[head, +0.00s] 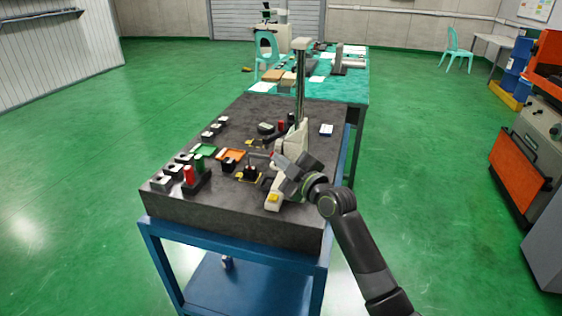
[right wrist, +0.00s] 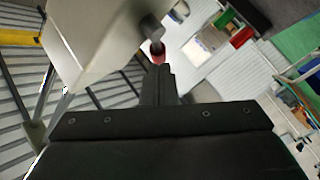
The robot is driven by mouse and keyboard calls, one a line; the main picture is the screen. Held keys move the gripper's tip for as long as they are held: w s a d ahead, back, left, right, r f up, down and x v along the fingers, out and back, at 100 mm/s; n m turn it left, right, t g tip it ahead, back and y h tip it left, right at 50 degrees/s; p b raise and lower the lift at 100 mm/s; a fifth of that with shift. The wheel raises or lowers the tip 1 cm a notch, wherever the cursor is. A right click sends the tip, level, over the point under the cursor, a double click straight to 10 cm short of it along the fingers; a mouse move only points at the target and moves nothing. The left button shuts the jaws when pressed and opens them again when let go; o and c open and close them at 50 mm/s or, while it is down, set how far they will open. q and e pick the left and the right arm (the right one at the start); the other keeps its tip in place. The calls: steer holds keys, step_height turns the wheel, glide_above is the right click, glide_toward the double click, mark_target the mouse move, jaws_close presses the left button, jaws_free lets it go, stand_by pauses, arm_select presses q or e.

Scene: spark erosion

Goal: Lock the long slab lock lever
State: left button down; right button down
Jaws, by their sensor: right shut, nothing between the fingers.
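The long slab (head: 235,135) is a dark stone block on a blue frame. A white stand with a tall metal column (head: 300,85) rises from its right side. My right gripper (head: 277,160) reaches in from the right, against the stand in the picture, and is shut and empty. In the right wrist view the shut fingertips (right wrist: 160,72) sit close to a dark, round, red-tipped lever (right wrist: 156,48) that projects from a white body (right wrist: 95,40). I cannot tell whether they touch. In the head view the lever is too small to make out clearly. My left gripper is not in view.
Small blocks, a green tray (head: 205,150), an orange tray (head: 232,154) and a red cylinder (head: 189,174) lie on the slab's left part. A small blue-white box (head: 326,130) lies at right. A teal-topped table (head: 345,88) stands behind. Green floor is free at left.

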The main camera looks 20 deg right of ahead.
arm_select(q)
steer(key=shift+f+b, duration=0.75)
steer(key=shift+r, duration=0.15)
